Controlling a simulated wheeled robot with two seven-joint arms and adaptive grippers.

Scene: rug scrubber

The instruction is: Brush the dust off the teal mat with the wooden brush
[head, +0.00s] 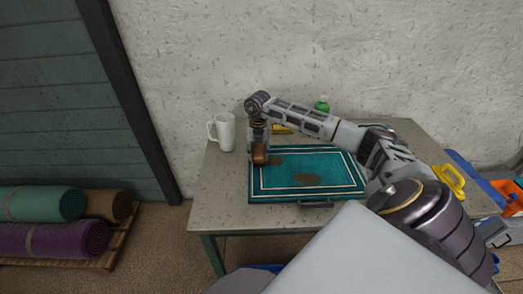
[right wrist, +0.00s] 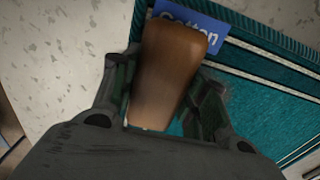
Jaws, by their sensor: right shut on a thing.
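The teal mat (head: 333,190) with white border lines lies on the table. Two brown dust patches show on it: one near its middle (head: 307,180) and one near its upper left (head: 275,160). My right gripper (head: 259,150) is over the mat's left edge and is shut on the wooden brush (head: 260,154). In the right wrist view the brown wooden brush (right wrist: 168,75) sits between the two fingers. Its bristles are hidden, and I cannot tell whether it touches the mat. My left gripper is not in view.
The table (head: 222,190) has a white mug (head: 222,132) left of the mat. A green bottle (head: 322,105) and a yellow item (head: 282,130) stand behind my right arm. A blue label (right wrist: 190,25) lies at the mat's edge. Rolled rugs (head: 40,203) lie on a pallet at the left.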

